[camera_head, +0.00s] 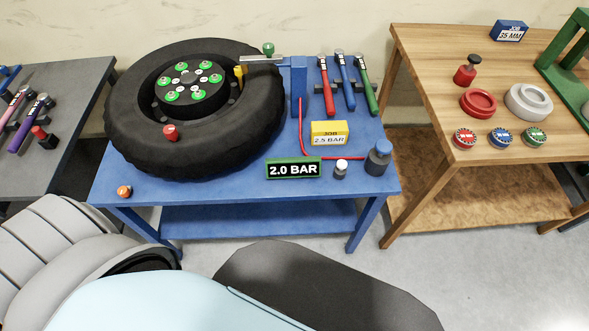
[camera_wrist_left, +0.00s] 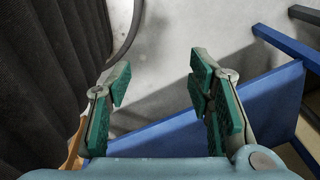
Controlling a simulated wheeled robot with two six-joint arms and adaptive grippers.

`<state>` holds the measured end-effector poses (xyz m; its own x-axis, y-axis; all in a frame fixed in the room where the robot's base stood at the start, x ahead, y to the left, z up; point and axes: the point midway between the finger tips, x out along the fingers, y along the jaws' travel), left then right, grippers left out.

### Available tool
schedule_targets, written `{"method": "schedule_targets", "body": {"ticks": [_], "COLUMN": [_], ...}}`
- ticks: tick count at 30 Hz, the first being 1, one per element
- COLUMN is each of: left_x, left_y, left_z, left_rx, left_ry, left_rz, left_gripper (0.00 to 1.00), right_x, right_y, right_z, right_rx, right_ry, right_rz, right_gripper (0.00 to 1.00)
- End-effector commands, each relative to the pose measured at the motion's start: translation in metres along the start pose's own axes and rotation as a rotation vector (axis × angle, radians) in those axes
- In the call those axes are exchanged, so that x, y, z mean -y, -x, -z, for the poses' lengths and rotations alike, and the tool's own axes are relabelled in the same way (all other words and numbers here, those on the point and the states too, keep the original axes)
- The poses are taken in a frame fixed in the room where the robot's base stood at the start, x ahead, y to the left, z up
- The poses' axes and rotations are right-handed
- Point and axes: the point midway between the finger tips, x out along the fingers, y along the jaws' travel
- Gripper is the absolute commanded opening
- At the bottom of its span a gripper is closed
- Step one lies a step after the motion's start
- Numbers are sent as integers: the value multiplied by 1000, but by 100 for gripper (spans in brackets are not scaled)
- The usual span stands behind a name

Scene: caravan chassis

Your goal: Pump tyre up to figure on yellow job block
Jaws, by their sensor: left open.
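The black tyre (camera_head: 130,110) lies on the blue table (camera_head: 200,190), around a hub with green-ringed nuts. A red cap (camera_head: 170,132) sits on its near side. The yellow job block (camera_head: 329,133) reads "JOB 2.5 BAR". A green-framed display (camera_head: 293,169) in front of it reads "2.0 BAR". A white-topped button (camera_head: 341,167) and a blue-grey cylinder (camera_head: 378,158) stand to the right. A red hose (camera_head: 302,130) runs beside the blue post (camera_head: 298,85). My left gripper (camera_wrist_left: 158,88) is open and empty in the wrist view. Neither gripper shows in the head view.
Red, blue and green-handled tools (camera_head: 345,82) lie at the table's back right. An orange knob (camera_head: 124,191) sits at the front left corner. A wooden table (camera_head: 440,50) with rings and small tins stands right. A grey table (camera_head: 75,85) with tools stands left.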

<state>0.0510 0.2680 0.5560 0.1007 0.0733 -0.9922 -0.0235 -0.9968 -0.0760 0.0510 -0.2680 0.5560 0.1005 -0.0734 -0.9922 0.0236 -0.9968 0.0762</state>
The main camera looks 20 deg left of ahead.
Motion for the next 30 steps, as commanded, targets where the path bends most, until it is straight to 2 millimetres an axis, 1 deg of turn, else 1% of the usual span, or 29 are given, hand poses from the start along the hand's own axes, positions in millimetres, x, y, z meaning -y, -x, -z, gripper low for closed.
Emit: {"method": "schedule_targets", "body": {"ticks": [4, 11, 12, 13, 30], "left_x": [0, 0, 0, 0, 0], "left_y": [0, 0, 0, 0, 0], "left_z": [0, 0, 0, 0, 0], "left_rx": [0, 0, 0, 0, 0], "left_ry": [0, 0, 0, 0, 0], "left_rz": [0, 0, 0, 0, 0], "left_gripper": [47, 11, 4, 0, 0], "right_x": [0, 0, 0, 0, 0], "right_y": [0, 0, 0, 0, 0], "right_z": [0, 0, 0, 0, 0], "right_rx": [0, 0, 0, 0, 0], "right_ry": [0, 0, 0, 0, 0], "right_rz": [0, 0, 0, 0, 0], "right_gripper": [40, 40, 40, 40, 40]}}
